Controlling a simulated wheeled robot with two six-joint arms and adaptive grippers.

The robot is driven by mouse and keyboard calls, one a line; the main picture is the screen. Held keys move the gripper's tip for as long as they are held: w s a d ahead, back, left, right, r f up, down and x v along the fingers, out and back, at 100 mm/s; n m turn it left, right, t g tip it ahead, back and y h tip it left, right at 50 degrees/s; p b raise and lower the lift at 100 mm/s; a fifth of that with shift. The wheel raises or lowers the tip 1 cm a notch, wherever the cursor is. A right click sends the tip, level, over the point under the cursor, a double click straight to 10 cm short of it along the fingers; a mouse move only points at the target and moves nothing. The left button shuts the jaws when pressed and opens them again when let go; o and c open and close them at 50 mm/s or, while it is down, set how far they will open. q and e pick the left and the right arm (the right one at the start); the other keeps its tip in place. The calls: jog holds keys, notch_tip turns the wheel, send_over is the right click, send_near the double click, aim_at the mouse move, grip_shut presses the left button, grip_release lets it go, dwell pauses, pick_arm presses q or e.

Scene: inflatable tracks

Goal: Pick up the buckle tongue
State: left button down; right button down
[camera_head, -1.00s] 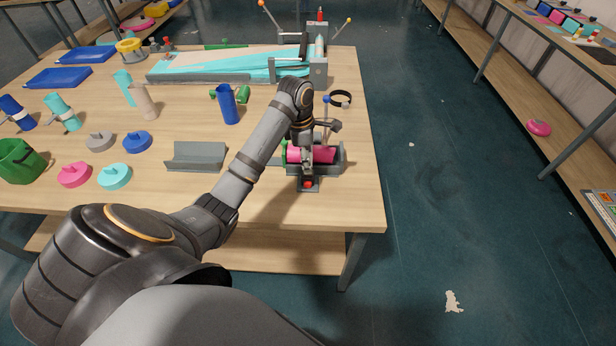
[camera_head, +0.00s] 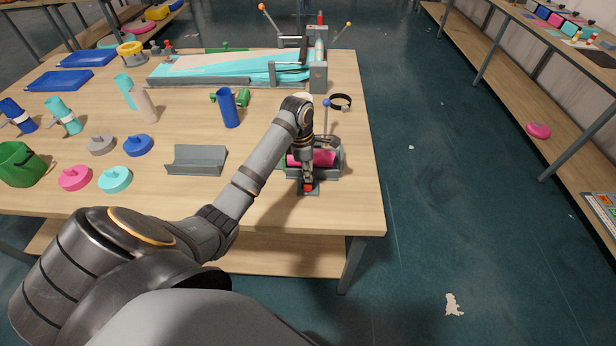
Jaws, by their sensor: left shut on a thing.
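My left gripper (camera_head: 308,174) points down at the front of a grey fixture (camera_head: 330,170) near the table's right edge. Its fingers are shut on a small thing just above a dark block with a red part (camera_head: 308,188). The buckle tongue is too small and too covered by the fingers to make out clearly; the thing in the fingers appears to be it. My right gripper is not in view.
A blue-knobbed upright rod (camera_head: 326,118) and a black ring (camera_head: 340,102) stand behind the fixture. A blue cylinder (camera_head: 229,108) and a grey trough (camera_head: 195,160) are to the left. The table front between the trough and the fixture is clear.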

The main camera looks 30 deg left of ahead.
aim_at(303, 183)
pick_arm(q)
jog(key=shift+r, duration=0.1)
jog(key=shift+r, duration=0.35)
jog(key=r, duration=0.1)
jog(key=s+r, duration=0.1)
jog(key=r, duration=0.2)
jog(key=shift+s+a+r, duration=0.15)
jog(key=shift+s+a, duration=0.15)
jog(key=shift+a, duration=0.05)
jog(key=s+a+r+p, duration=0.3)
jog(key=s+r+p, duration=0.4)
jog(key=s+p, duration=0.3)
jog(key=shift+s+r, duration=0.4)
jog(key=shift+s, duration=0.5)
jog(key=shift+w+a, duration=0.1)
jog(key=shift+w, duration=0.05)
